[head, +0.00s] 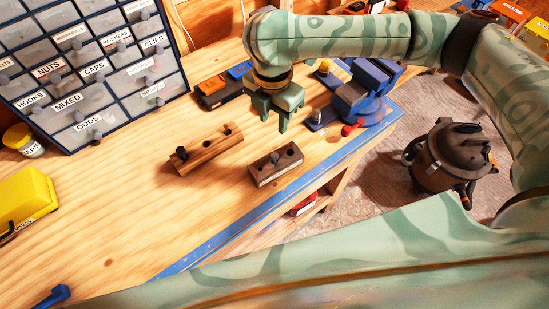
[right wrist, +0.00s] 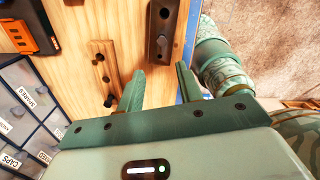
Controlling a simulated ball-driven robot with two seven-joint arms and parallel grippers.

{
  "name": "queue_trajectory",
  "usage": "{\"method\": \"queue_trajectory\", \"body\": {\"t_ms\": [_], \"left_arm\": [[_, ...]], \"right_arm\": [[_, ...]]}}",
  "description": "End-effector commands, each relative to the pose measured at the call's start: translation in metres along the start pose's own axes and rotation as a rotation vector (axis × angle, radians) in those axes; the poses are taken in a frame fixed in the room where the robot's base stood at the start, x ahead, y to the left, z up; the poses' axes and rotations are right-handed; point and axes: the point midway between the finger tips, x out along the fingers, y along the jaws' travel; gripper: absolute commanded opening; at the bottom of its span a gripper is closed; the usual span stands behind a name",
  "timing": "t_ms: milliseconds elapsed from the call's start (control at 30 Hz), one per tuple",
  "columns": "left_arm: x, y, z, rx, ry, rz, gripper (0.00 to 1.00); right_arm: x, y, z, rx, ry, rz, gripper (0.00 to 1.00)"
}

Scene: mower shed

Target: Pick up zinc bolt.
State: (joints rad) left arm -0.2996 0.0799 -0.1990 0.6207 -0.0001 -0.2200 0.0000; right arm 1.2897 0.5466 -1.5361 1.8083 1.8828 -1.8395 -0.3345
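A short dark wooden block (head: 268,178) lies near the blue bench edge and has holes in its top. A small grey stud, which looks like the zinc bolt (head: 275,159), stands in it; it also shows in the right wrist view (right wrist: 161,42). A longer brown block (head: 208,154) to its left has holes and a dark bolt (head: 181,153) at one end. My right gripper (head: 273,118) hangs above and behind the short block, pointing down. In the right wrist view its fingers (right wrist: 160,88) are apart with nothing between them. My left gripper is out of view.
A labelled drawer cabinet (head: 112,90) stands at the back left. A blue vise (head: 360,95) sits at the bench's right end, with a red-ended part beside it. A yellow case (head: 25,200) lies at the left. A dark shop vacuum (head: 450,160) stands on the floor. The bench front is mostly clear.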

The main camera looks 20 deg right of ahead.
Motion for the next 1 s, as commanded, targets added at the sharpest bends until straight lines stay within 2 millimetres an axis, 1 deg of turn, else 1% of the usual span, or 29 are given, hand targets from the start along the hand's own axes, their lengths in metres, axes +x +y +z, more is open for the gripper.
{"method": "queue_trajectory", "body": {"t_ms": [33,100,200,300,400,567,800,900,1000], "left_arm": [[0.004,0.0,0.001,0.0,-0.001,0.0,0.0],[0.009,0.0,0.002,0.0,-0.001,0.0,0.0],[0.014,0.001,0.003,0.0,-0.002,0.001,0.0],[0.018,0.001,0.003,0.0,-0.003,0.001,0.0],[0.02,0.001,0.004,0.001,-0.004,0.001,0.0],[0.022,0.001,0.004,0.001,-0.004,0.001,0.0],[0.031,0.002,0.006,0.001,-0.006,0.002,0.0],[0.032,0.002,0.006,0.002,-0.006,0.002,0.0],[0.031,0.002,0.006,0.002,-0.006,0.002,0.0]], "right_arm": [[0.015,-0.001,-0.001,0.001,0.004,-0.006,0.36],[0.034,-0.001,-0.001,0.001,0.004,-0.005,0.36],[0.059,-0.001,-0.002,0.001,0.004,-0.004,0.36],[0.079,-0.001,-0.002,0.001,0.004,-0.002,0.36],[0.091,0.0,-0.002,0.001,0.004,0.0,0.36],[0.102,-0.001,-0.002,0.0,0.002,0.001,0.36],[0.141,-0.005,-0.002,0.001,0.003,0.0,0.36],[0.148,-0.005,-0.001,0.0,0.002,0.002,0.36],[0.148,-0.005,-0.001,-0.001,0.002,0.002,0.36]]}}
